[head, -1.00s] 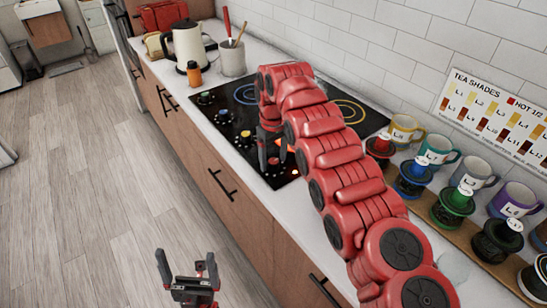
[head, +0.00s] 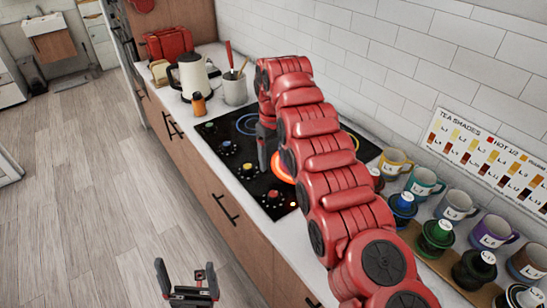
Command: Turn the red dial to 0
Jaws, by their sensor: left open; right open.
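The red dial (head: 272,196) is at the near right end of the row of knobs on the black cooktop (head: 222,164). Its pointer setting is too small to read. A burner behind it glows orange-red (head: 283,170). My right gripper (head: 266,172) points down over the cooktop, just behind the red dial in the picture and apart from it. It is open and empty; its arm hides part of the cooktop. My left gripper (head: 187,278) is open and empty, low over the floor in front of the cabinets.
Green (head: 209,127), blue (head: 226,147) and yellow (head: 247,170) dials line the cooktop's front. A kettle (head: 192,74), orange bottle (head: 199,104) and utensil crock (head: 234,89) stand beyond it.

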